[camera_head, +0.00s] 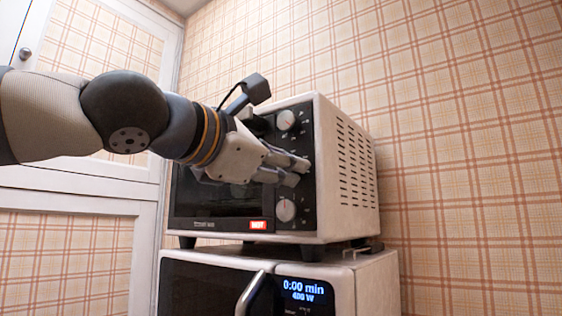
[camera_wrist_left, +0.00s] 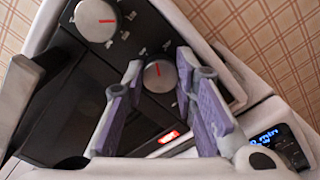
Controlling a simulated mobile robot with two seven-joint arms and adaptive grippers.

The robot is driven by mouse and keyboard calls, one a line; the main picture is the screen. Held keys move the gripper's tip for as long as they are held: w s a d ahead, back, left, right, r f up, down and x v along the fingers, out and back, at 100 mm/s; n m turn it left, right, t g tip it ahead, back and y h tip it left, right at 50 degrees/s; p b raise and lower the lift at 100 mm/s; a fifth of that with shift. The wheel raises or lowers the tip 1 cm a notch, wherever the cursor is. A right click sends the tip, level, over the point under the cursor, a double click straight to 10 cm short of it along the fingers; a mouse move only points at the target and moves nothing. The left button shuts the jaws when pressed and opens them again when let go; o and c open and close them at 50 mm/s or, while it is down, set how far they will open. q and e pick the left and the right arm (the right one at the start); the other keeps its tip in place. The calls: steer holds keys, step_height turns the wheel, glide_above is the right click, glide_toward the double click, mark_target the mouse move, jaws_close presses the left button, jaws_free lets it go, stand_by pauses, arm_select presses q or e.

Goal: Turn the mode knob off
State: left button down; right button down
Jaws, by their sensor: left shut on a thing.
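A toaster oven (camera_head: 345,165) stands on a microwave, with round silver knobs on its dark front panel. The upper knob (camera_head: 287,120) and the lower knob (camera_head: 286,210) show in the head view. My left gripper (camera_head: 299,171) reaches the panel between them, its fingers covering that part of it. Another knob (camera_wrist_left: 97,20) with a red mark is at the upper left. The panel labels are too small to read. My right gripper is not in view.
The microwave (camera_head: 345,290) below has a lit display (camera_head: 305,291) and a curved door handle (camera_head: 252,293). A white-framed cabinet (camera_head: 145,245) stands on the left. The plaid wall right of the oven is clear.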

arm_select(q)
steer(key=n, duration=0.6)
steer(key=shift+n, duration=0.3)
stand_by(0.4)
steer(key=c, duration=1.3)
jaws_free()
steer(key=v, duration=1.2)
